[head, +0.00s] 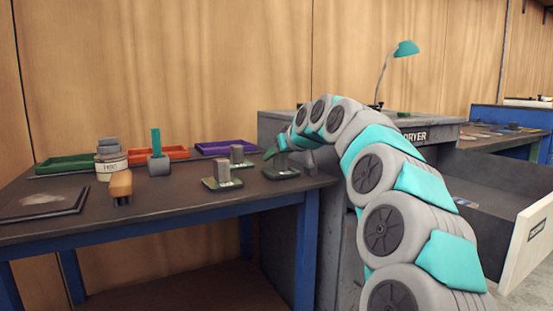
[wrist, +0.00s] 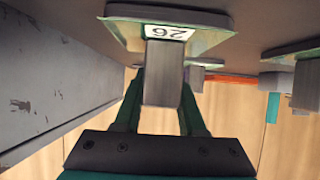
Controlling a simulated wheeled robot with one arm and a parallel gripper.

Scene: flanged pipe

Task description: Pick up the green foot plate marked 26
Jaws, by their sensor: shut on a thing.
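The foot plate marked 26 is a green-edged plate with a grey upright block and a white label. It stands at the right end of the table in the head view (head: 281,174). In the wrist view, which is upside down, its label reads 26 and the grey block (wrist: 164,75) points toward me. My gripper (head: 280,151) comes down from the right over this plate. In the wrist view its green fingers (wrist: 162,90) are shut on the block, one on each side. The plate appears to rest on the table; I cannot tell if there is a gap.
Another foot plate (head: 222,184) stands just left, with one more (head: 240,163) behind it. Green (head: 66,166), orange (head: 172,154) and purple (head: 226,147) trays line the back. A jar (head: 111,166) and a teal-handled tool (head: 157,150) stand left. A grey cabinet (head: 272,130) adjoins the table's right end.

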